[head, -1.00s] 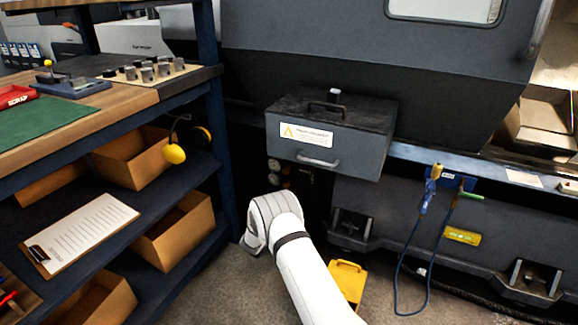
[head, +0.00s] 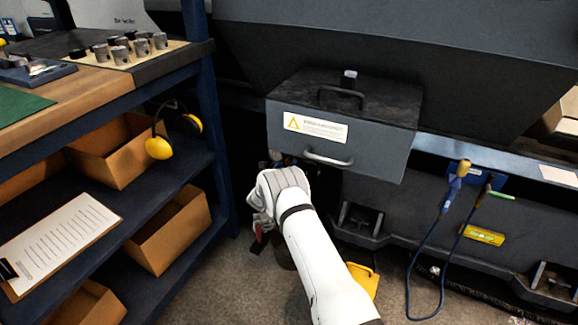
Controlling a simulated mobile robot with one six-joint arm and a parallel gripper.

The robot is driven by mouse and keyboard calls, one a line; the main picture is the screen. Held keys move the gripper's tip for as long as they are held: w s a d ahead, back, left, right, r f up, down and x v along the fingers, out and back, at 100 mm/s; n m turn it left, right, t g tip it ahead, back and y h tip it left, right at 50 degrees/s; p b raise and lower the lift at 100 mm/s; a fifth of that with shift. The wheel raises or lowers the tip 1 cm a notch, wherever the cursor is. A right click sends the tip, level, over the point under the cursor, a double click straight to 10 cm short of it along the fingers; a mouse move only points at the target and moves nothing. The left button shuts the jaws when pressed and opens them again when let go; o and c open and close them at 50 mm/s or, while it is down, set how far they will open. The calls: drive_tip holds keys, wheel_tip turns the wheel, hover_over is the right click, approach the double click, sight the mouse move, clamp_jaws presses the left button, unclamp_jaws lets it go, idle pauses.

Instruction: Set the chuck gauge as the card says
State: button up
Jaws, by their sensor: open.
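The chuck gauge cannot be made out for certain; small dark round shapes just below the grey box, beside my wrist, are mostly hidden by my arm. My gripper (head: 259,240) is partly seen past the white wrist, pointing down and away, low in front of the machine. It appears empty, and its fingertips are hard to make out. A clipboard with a printed sheet (head: 58,240) lies on the shelf at the left; its text is too small to read, and I cannot tell if it is the card.
A grey box (head: 385,150) with a warning label and handle juts out above my wrist. A blue shelf unit (head: 215,130) stands left with cardboard bins (head: 175,235). A blue cable (head: 412,275) hangs at right. A yellow object (head: 364,278) is on the floor.

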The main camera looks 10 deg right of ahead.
drive_tip(key=shift+w+d, duration=0.4)
drive_tip(key=shift+w, duration=0.15)
drive_tip(key=shift+s, duration=0.1)
drive_tip(key=c, duration=0.9)
drive_tip(key=shift+d, duration=0.45)
drive_tip(key=shift+c, duration=0.3)
drive_tip(key=shift+a, duration=0.2)
drive_tip(key=shift+a+f, duration=0.1)
drive_tip(key=shift+a, duration=0.05)
